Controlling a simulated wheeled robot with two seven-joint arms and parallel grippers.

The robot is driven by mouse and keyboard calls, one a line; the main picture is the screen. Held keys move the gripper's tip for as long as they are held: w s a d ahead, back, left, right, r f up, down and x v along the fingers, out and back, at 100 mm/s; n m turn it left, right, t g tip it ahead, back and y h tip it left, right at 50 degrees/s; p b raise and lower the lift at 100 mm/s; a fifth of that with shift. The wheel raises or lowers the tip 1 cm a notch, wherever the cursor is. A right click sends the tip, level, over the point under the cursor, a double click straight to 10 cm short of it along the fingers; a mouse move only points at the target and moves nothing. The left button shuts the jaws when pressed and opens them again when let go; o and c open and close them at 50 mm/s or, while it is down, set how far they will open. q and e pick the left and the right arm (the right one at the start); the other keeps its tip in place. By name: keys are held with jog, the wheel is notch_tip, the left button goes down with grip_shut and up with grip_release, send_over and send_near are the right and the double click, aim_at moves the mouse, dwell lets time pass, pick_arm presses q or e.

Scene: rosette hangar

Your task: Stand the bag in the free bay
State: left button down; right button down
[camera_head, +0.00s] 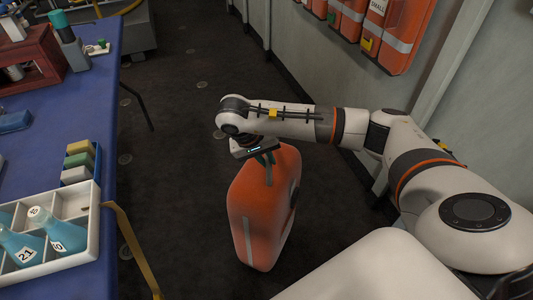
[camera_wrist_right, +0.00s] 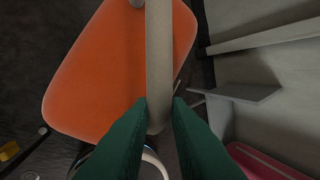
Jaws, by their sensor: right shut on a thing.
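The orange bag (camera_head: 262,205) with a pale stripe hangs roughly upright below my right gripper (camera_head: 266,165) in the head view. In the right wrist view, the green fingers of my right gripper (camera_wrist_right: 160,102) are shut on the bag's grey strap, with the orange bag (camera_wrist_right: 95,85) beyond. I cannot tell whether its bottom touches the floor. My left gripper is not in view. No free bay can be made out for certain. A grey plate (camera_wrist_right: 248,93) juts out beside the bag at right in the wrist view.
Several orange bags (camera_head: 404,30) hang along the pale wall (camera_head: 289,50) at the upper right. A blue table (camera_head: 45,100) at left holds a white divided tray (camera_head: 90,225) with flasks. A yellow bar (camera_head: 135,245) stands by its edge. Dark floor (camera_head: 180,140) lies open between.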

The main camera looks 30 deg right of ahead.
aim_at(274, 177)
jog(key=shift+w+f, duration=0.2)
jog(key=shift+f, duration=1.05)
jog(key=shift+s+f, duration=0.1)
jog(key=shift+s, duration=0.05)
jog(key=c, duration=1.7)
grip_release()
jog(key=shift+s+a+f+b, duration=0.1)
jog(key=shift+s+f+b, duration=0.25)
jog(key=shift+f, duration=0.15)
jog(key=o, duration=0.3)
jog(key=shift+w, duration=0.1)
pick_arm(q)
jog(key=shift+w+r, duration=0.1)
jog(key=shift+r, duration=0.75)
pick_arm(e)
jog(key=shift+o, duration=0.2)
jog(key=shift+r, duration=0.1)
